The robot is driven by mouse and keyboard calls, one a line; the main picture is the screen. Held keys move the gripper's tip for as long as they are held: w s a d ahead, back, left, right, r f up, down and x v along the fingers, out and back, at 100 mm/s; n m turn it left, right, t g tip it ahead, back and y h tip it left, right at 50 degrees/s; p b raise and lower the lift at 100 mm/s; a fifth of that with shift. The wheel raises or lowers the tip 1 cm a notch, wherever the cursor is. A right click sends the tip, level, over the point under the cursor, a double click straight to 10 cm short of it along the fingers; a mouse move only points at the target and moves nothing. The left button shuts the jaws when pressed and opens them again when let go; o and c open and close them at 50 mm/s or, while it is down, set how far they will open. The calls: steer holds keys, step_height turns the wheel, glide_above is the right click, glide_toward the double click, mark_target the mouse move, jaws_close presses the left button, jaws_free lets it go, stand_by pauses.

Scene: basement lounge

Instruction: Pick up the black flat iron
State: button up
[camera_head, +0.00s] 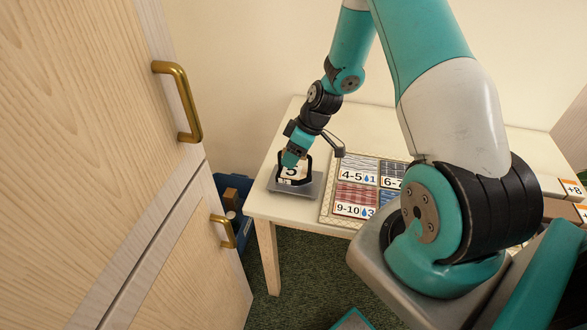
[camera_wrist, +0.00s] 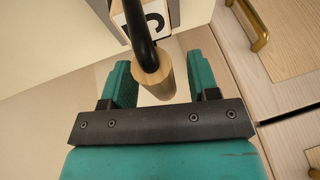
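The flat iron (camera_head: 311,189) stands on the left end of the white table, with a dark grey flat base and a black upright handle frame. In the wrist view, its black curved bar (camera_wrist: 139,35) leads into a round wooden grip (camera_wrist: 155,80). My gripper (camera_head: 290,160) is at the handle from above. In the wrist view, my gripper (camera_wrist: 158,62) is open, with one teal finger on each side of the wooden grip and gaps visible on both sides. A pale block with a black number (camera_head: 292,171) shows at the handle; whether it touches the iron is unclear.
A game board (camera_head: 340,209) with numbered coloured squares lies just right of the iron on the white table (camera_head: 262,204). A wooden cabinet (camera_head: 100,130) with brass handles stands close on the left. A blue bin (camera_head: 231,182) is on the floor between them.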

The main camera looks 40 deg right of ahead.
jaws_close()
steer(key=shift+r, duration=0.1)
